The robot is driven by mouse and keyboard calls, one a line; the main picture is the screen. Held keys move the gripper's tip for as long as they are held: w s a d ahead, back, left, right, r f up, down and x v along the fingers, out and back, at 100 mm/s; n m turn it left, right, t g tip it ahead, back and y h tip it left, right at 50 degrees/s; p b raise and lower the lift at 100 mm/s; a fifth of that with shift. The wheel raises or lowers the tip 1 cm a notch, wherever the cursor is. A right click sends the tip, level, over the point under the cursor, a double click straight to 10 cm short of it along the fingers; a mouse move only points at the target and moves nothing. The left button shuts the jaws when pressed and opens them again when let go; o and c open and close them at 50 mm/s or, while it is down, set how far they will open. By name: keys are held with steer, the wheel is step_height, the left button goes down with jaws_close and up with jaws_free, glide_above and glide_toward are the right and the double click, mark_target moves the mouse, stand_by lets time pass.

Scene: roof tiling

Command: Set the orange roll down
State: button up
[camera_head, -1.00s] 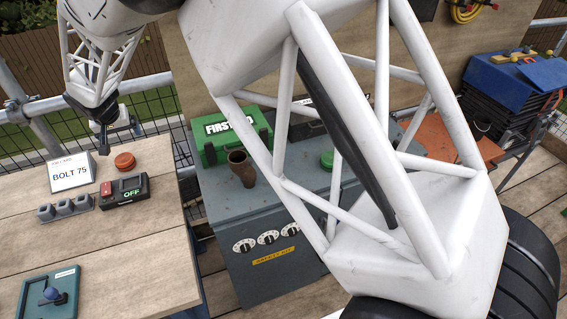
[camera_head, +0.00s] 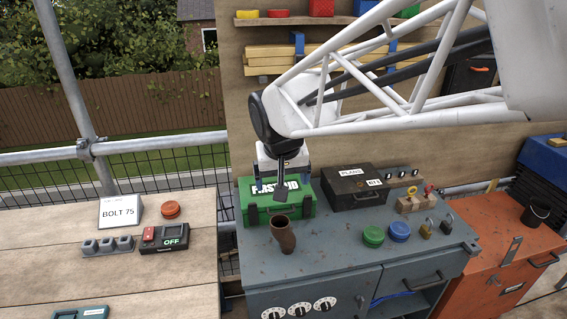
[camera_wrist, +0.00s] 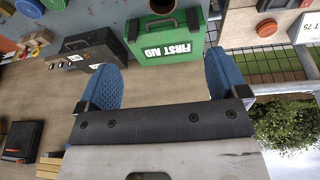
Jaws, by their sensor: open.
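The orange roll (camera_head: 171,209) lies flat on the wooden table at left, just right of the BOLT 75 sign (camera_head: 121,212). It also shows at the top right of the wrist view (camera_wrist: 267,28). My gripper (camera_head: 281,184) is up by the green first aid box (camera_head: 297,206), well to the right of the roll and apart from it. In the wrist view its two blue finger pads (camera_wrist: 162,82) stand wide apart with nothing between them.
A brown pot (camera_head: 284,236) stands on the grey cabinet top (camera_head: 330,250) in front of the first aid box. A black case (camera_head: 358,187), green and blue rolls (camera_head: 399,231) and padlocks are to its right. A switch box (camera_head: 164,238) stands near the orange roll.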

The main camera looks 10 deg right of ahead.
steer(key=s+d+f, duration=0.1)
steer(key=s+d, duration=0.2)
steer(key=s, duration=0.6)
steer(key=s+d, duration=0.4)
steer(key=s, duration=0.6)
steer(key=shift+d+f+g, duration=0.15)
steer(key=shift+f+g, duration=0.15)
steer(key=shift+f, duration=0.05)
